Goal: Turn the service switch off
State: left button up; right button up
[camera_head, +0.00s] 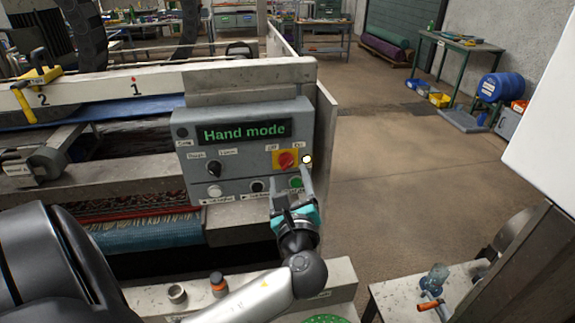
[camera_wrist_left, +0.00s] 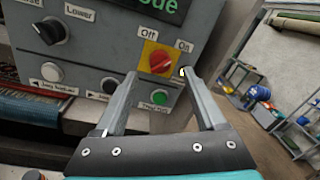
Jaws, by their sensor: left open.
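The service switch (camera_head: 286,159) is a red rotary knob on a yellow plate, with an Off label to its upper left and an On label to its upper right. It sits on the right part of the grey control panel (camera_head: 240,182), whose screen reads "Hand mode". The switch also shows in the left wrist view (camera_wrist_left: 161,63), its handle tilted. My left gripper (camera_head: 290,179) is open in front of the panel, just below the switch. In the left wrist view its fingers (camera_wrist_left: 158,78) point at the switch, one on each side. My right gripper is out of view.
A lit white lamp (camera_head: 307,159) is right of the switch, and a green button (camera_head: 296,183) is below it. A black Raise/Lower knob (camera_head: 213,168) and more buttons are to the left. A small table (camera_head: 405,290) stands at the lower right.

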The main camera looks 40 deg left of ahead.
aim_at(287, 167)
pick_arm(q)
jog(key=shift+x, duration=2.15)
grip_shut()
